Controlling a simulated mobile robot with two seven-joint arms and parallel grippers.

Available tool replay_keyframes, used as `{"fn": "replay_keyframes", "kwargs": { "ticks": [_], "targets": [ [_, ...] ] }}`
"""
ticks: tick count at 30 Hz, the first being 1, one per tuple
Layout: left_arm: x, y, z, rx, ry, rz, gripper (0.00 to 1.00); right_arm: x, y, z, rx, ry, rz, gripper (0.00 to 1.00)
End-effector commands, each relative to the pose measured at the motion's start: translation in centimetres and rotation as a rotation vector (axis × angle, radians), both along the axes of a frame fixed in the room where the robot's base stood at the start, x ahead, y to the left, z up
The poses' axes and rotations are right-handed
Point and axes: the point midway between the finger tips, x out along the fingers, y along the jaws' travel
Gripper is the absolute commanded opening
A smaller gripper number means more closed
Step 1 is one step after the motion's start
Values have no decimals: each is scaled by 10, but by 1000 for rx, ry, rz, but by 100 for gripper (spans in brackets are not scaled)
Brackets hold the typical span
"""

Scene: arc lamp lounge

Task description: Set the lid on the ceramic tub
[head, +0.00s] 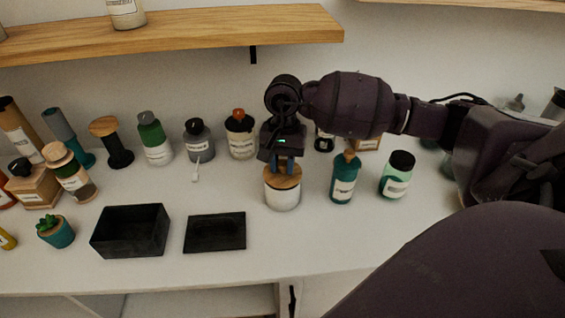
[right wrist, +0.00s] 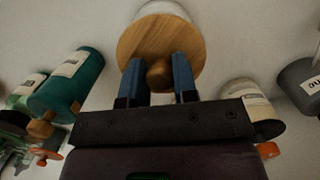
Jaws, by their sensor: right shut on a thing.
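The ceramic tub (head: 283,198) is a white round jar standing on the counter in the head view. The wooden lid (head: 282,179) with a round knob is at the tub's mouth. In the right wrist view the lid (right wrist: 150,38) covers most of the tub (right wrist: 165,8). My right gripper (head: 286,166) is shut on the lid's knob from above; its blue fingers stand on both sides of the knob (right wrist: 159,75). I cannot tell whether the lid rests fully on the rim. My left gripper is not in view.
A teal bottle (head: 344,180) and a green bottle (head: 397,174) stand right of the tub. A black open box (head: 130,232) and a flat black tray (head: 215,232) lie to the left. Several bottles line the back. A wooden shelf (head: 180,33) hangs above.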

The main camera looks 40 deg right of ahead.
Motion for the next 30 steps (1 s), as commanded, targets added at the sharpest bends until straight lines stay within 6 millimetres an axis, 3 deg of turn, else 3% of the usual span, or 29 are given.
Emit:
{"fn": "replay_keyframes", "kwargs": {
  "ticks": [30],
  "targets": [
    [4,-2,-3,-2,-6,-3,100,0,0,-3,0,0,0,4]
  ]
}}
